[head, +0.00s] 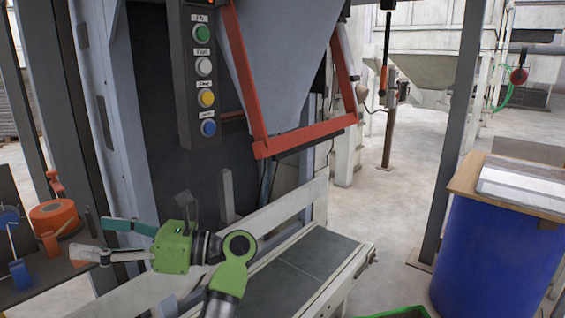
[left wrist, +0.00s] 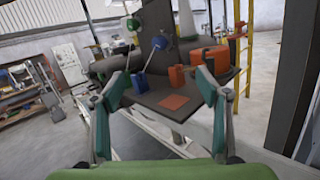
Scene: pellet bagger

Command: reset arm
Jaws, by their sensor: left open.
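My left gripper (head: 88,238) has a green body and grey and teal fingers. In the head view it reaches left from the lower middle, in front of the grey machine frame, with its fingers spread apart. In the left wrist view the gripper (left wrist: 161,84) has both fingers wide apart with nothing between them. Behind the fingers is a dark work table (left wrist: 195,98) with orange and blue parts, seemingly beyond the fingertips. My right gripper does not show.
A button panel (head: 203,80) and an orange-red frame (head: 305,140) under a hopper (head: 275,60) stand above my arm. A conveyor (head: 310,262) lies right of it. A blue drum (head: 490,262) stands at the right.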

